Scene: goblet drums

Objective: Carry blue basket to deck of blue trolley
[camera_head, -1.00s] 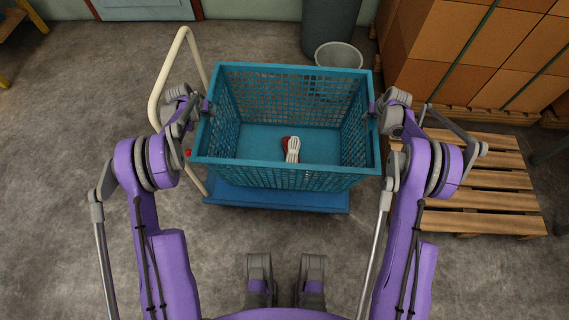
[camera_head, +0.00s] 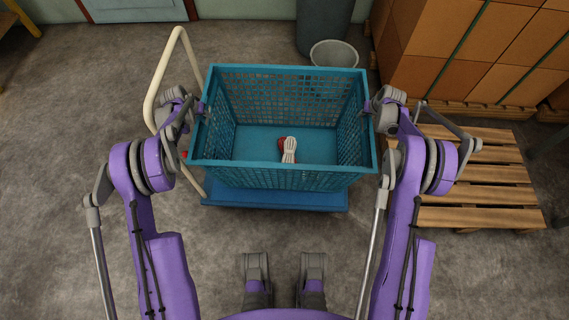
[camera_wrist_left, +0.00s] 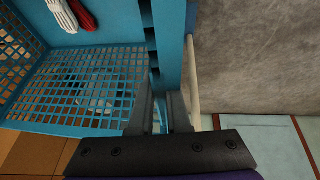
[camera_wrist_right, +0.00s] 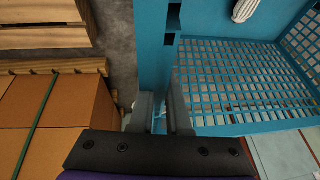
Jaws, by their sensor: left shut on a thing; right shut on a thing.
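The blue basket (camera_head: 275,178) is an open plastic crate with lattice walls, held level between my grippers. A red and white item (camera_head: 288,150) lies inside it. My left gripper (camera_head: 203,107) is shut on its left wall, and the left wrist view shows the fingers (camera_wrist_left: 160,112) astride that wall. My right gripper (camera_head: 371,107) is shut on its right wall, with its fingers (camera_wrist_right: 163,112) astride it. The blue trolley's deck (camera_head: 275,200) shows below the basket's near side. The basket hides most of the deck, and I cannot tell whether they touch.
The trolley's cream handle (camera_head: 163,72) rises at the left, close to my left gripper. A wooden pallet (camera_head: 480,190) lies at the right. Stacked brown boxes (camera_head: 470,50) and a grey bin (camera_head: 335,54) stand behind. The floor at left is clear.

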